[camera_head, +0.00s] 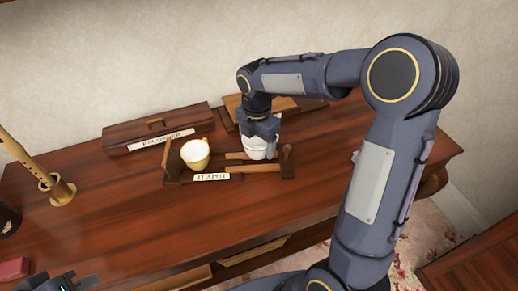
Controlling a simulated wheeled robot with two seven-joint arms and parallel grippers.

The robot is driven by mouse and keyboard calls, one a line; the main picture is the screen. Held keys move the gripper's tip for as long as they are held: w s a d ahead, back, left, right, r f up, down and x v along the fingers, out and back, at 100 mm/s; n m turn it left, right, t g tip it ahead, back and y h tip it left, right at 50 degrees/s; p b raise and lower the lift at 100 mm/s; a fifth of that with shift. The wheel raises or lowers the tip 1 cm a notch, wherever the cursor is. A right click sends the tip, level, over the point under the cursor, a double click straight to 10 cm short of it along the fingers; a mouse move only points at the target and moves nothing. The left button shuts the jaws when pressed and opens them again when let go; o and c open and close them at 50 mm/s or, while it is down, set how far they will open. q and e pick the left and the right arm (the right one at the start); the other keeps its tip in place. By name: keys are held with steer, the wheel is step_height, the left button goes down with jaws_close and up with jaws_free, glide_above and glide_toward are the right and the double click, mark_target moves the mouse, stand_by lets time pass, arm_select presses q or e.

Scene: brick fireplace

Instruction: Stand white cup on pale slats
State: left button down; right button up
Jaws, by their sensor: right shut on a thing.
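My right gripper (262,131) points down over the wooden rack and is shut on a white cup (258,152). The gripper hides the cup's upper part. The cup is at the right part of the rack, over or on its slats (253,168); I cannot tell whether it touches them. The slats look light brown and run between dark wooden ends.
A label reading "TEAPOT" (211,177) is at the rack's front. A long dark box (155,129) with a "RECORDER" label lies behind left. A wooden board (285,105) is behind the gripper. A brass holder (57,190) stands at left. The front tabletop (150,225) is clear.

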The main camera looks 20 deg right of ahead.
steer(key=shift+w+d+f, duration=0.1)
steer(key=shift+d+f, duration=0.05)
steer(key=shift+f, duration=0.1)
steer(key=shift+w+d+f, duration=0.1)
steer(key=shift+f, duration=0.85)
steer(key=shift+w+d+f, duration=0.1)
steer(key=shift+f, duration=0.8)
steer(key=shift+f, duration=0.15)
steer(key=o, duration=1.1)
steer(key=shift+c, duration=0.2)
